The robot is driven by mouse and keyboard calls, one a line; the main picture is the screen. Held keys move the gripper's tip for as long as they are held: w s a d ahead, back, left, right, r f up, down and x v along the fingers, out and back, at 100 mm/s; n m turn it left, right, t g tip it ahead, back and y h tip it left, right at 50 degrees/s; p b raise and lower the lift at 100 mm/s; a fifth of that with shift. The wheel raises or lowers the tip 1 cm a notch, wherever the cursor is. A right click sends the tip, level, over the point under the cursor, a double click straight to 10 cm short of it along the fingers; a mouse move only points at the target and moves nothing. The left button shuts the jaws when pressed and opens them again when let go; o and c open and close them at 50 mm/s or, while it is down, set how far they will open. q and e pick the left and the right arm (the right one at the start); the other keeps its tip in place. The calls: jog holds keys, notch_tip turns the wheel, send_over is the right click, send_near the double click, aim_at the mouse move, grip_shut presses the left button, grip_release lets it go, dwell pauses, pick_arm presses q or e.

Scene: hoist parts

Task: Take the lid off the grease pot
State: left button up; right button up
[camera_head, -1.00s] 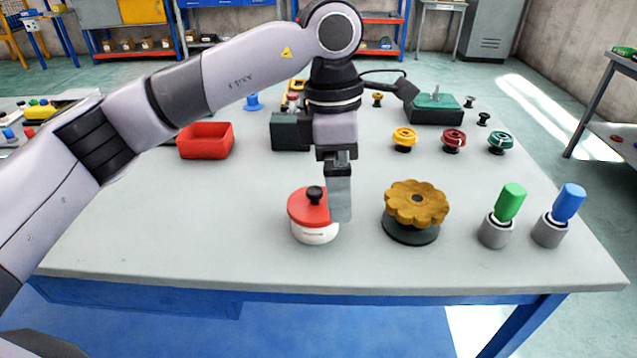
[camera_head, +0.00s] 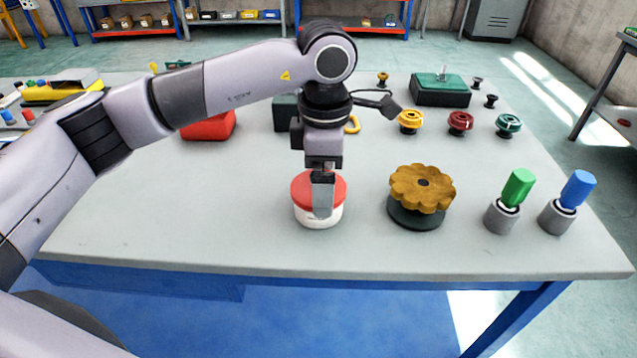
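The grease pot (camera_head: 303,216) is a small white round pot standing upright near the front middle of the table. Its red lid (camera_head: 303,188) sits on top. In the head view my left gripper (camera_head: 322,200) points straight down over the middle of the lid, and its near finger hides the black knob and part of the pot's front. The fingers are seen one behind the other, so I cannot tell whether they are open or shut on the knob. My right gripper is not in view.
A brown scalloped wheel on a dark base (camera_head: 422,190) stands right of the pot. Green-handled (camera_head: 518,188) and blue-handled (camera_head: 577,190) pieces stand in grey holders farther right. The table (camera_head: 190,220) is clear left of the pot.

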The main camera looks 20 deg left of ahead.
pick_arm(q)
jog(key=c, duration=0.7)
jog(key=shift+r, duration=0.1)
notch_tip(320, 180, up, 20)
jog(key=shift+f+p, duration=0.1)
jog(key=shift+p, duration=0.7)
